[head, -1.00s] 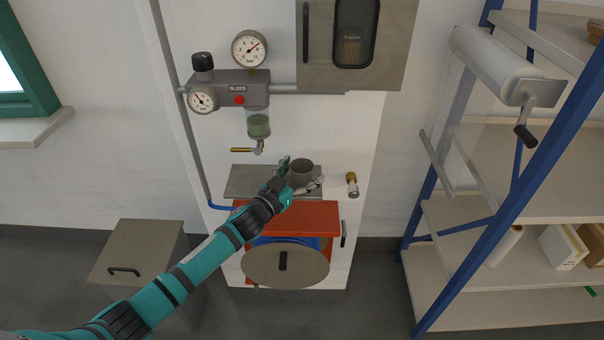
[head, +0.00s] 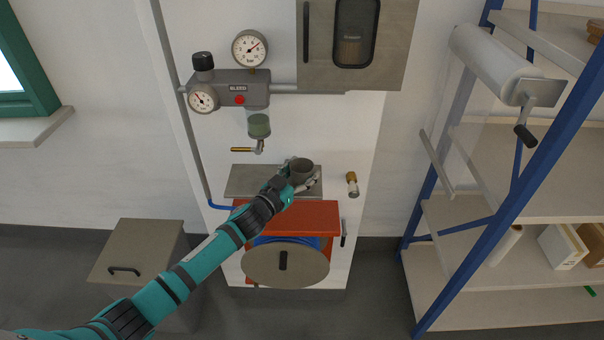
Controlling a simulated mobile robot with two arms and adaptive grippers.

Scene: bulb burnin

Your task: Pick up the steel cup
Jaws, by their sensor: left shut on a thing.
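The steel cup (head: 302,170) is a small grey cup, upright with its dark open mouth facing up. It is at the small grey metal shelf (head: 243,182) on the white panel; I cannot tell whether its base touches the shelf. My left gripper (head: 300,178) reaches in from the lower left with its fingers on both sides of the cup. It is shut on the cup and hides the cup's lower part. My right gripper is not in view.
A drain valve with a brass lever (head: 242,150) hangs under the bleed unit (head: 238,88), just above the shelf. A red hose reel housing (head: 318,216) sits just below. A brass fitting (head: 352,184) is to the right. A blue-framed rack (head: 470,250) stands further right.

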